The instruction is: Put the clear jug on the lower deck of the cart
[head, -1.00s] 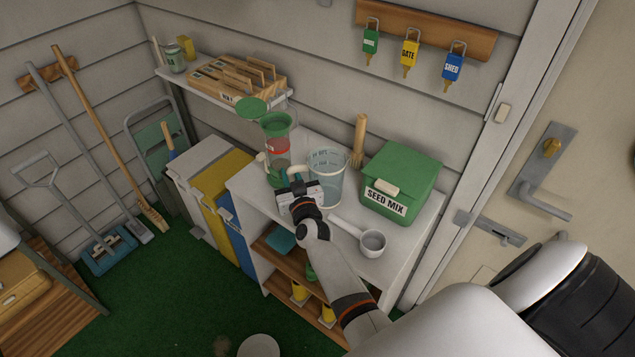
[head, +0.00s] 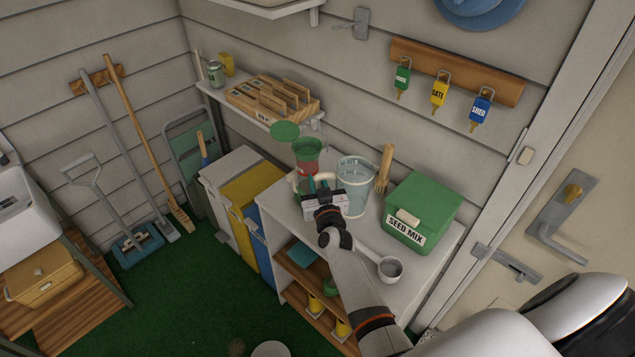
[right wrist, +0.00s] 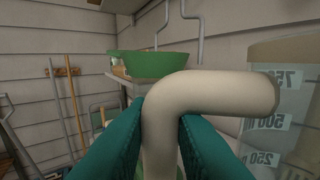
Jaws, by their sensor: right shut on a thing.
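The clear jug (head: 354,190), a see-through vessel with measuring marks, is upright just above the white bench top (head: 291,212). My right gripper (head: 324,190) is shut on its cream handle. In the right wrist view, the teal fingers of the right gripper (right wrist: 166,125) close on the handle (right wrist: 215,95), and the marked jug wall (right wrist: 280,120) shows at right. Nothing in view is plainly a cart. The white bench has wooden shelves (head: 318,315) below, but I cannot tell if it is the cart. My left gripper is out of view.
A green-topped feeder (head: 307,150) stands close left of the jug. A brush (head: 384,170), a green seed mix box (head: 420,210) and a white scoop (head: 390,268) are at right. Green floor (head: 180,290) is clear at left.

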